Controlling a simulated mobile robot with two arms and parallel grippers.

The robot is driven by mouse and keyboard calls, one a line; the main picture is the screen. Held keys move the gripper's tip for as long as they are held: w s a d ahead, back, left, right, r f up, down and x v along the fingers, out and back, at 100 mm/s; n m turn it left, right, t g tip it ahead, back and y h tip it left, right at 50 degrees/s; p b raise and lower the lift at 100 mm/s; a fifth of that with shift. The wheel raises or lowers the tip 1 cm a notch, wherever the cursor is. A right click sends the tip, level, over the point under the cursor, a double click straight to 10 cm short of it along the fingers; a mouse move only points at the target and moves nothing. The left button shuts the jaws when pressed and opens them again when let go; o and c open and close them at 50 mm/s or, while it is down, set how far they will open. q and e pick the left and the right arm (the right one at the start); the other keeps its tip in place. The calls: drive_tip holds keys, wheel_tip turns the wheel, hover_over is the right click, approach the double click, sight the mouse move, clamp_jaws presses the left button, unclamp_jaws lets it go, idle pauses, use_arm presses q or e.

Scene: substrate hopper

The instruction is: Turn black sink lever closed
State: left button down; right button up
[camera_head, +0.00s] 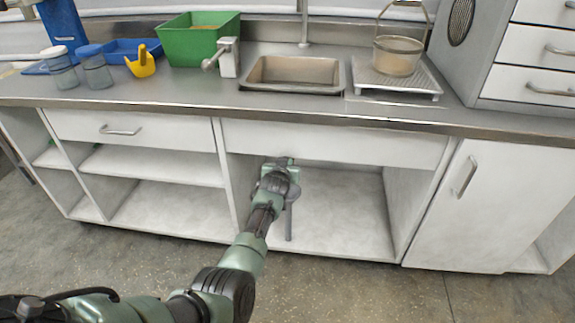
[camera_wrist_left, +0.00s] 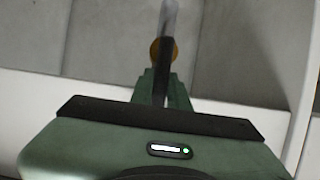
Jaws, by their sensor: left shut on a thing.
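My left gripper (camera_head: 285,162) reaches into the open bay under the sink, just below the front panel. In the left wrist view its green fingers (camera_wrist_left: 162,82) are shut on a narrow black lever (camera_wrist_left: 161,84), which runs between them and away from the camera. A round brass-coloured part (camera_wrist_left: 163,48) shows at the lever's far end. A grey pipe (camera_wrist_left: 169,15) is in line beyond it. In the head view my arm hides the lever, and a grey vertical pipe (camera_head: 289,222) hangs below the gripper. My right gripper is not in view.
The metal sink (camera_head: 295,87) is set in the steel counter (camera_head: 320,106) above. The bay's left divider (camera_head: 226,165) stands close to my arm; the bay's right part is empty. A closed white door (camera_head: 450,215) is at right.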

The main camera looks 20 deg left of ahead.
use_arm(q)
drive_tip(key=shift+d+f, duration=0.1)
drive_tip(key=shift+f, duration=0.1)
idle(0.3)
drive_tip(key=c, duration=1.4)
unclamp_jaws()
drive_tip(key=shift+o, duration=0.2)
drive_tip(key=shift+r, duration=0.1)
